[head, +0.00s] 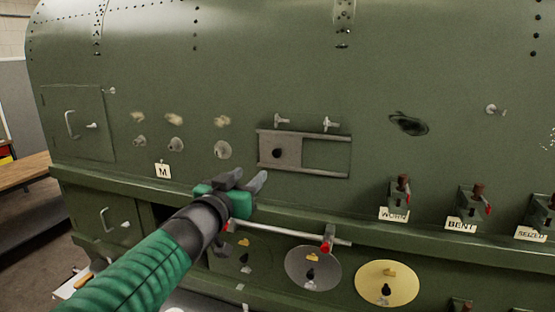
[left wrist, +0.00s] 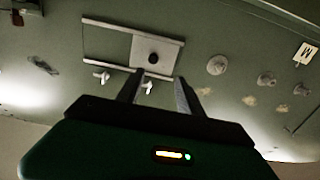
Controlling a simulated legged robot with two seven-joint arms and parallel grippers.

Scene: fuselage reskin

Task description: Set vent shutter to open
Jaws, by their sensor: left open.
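The vent shutter (head: 289,150) is a grey sliding plate with a dark round knob (head: 277,153). It sits at the left end of its two-rail frame (head: 328,173), and the right part of the frame shows bare green behind. My left gripper (head: 252,180) is open and empty, just below and left of the shutter, apart from it. In the left wrist view the picture is turned over; the shutter (left wrist: 143,52) and knob (left wrist: 153,58) lie beyond the open fingers (left wrist: 158,88). My right gripper is not in view.
Two wing-shaped latches (head: 328,124) stick out above the frame. A ledge (head: 360,214) runs below, with a horizontal rod (head: 290,233) under it. Labelled clamps (head: 400,192) stand at the right, and an M tag (head: 163,170) at the left.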

